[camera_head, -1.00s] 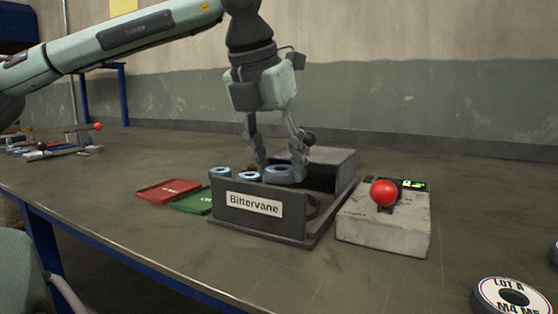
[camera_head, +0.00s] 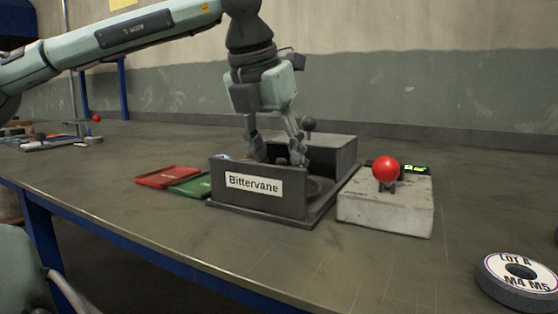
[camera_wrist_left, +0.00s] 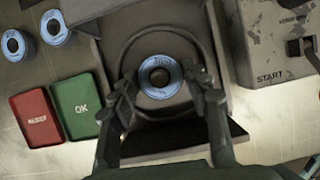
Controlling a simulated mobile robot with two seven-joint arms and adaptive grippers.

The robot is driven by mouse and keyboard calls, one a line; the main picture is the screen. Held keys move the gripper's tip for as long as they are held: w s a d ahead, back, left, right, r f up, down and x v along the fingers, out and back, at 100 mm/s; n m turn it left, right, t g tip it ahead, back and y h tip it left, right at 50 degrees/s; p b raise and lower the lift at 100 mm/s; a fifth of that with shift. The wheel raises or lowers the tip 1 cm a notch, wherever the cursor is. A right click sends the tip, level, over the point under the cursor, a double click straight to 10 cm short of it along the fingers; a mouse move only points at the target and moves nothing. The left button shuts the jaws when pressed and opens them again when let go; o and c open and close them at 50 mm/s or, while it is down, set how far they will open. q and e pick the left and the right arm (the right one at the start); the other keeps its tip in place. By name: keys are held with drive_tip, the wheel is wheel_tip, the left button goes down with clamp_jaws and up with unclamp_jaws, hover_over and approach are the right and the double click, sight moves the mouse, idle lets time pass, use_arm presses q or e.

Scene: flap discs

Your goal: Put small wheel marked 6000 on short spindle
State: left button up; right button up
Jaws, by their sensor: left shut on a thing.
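My left gripper (camera_head: 280,160) is down in the dark box labelled Bittervane (camera_head: 231,206), behind its front wall. In the left wrist view, the fingers (camera_wrist_left: 162,90) are shut on a small grey wheel (camera_wrist_left: 160,57) with a blue label around a central hole. The number on the label is too small to read surely. The wheel lies within a larger dark ring in the box. No spindle can be made out, and I cannot tell whether one is in the wheel's hole. The wheel is hidden in the head view. My right gripper is out of view.
A grey box (camera_head: 362,211) with a red ball knob (camera_head: 386,169) stands right of the dark box. Red (camera_wrist_left: 36,119) and green (camera_wrist_left: 77,105) trays lie left. Two similar wheels (camera_wrist_left: 14,43) (camera_wrist_left: 55,27) lie upper left. A bigger wheel (camera_head: 500,288) lies at front right.

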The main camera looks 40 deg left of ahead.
use_arm(q)
drive_tip(key=shift+f, duration=0.15)
drive_tip(key=o, duration=1.5)
wheel_tip(320, 180, up, 8)
drive_tip(key=p, duration=0.6)
drive_tip(key=shift+f, duration=0.25)
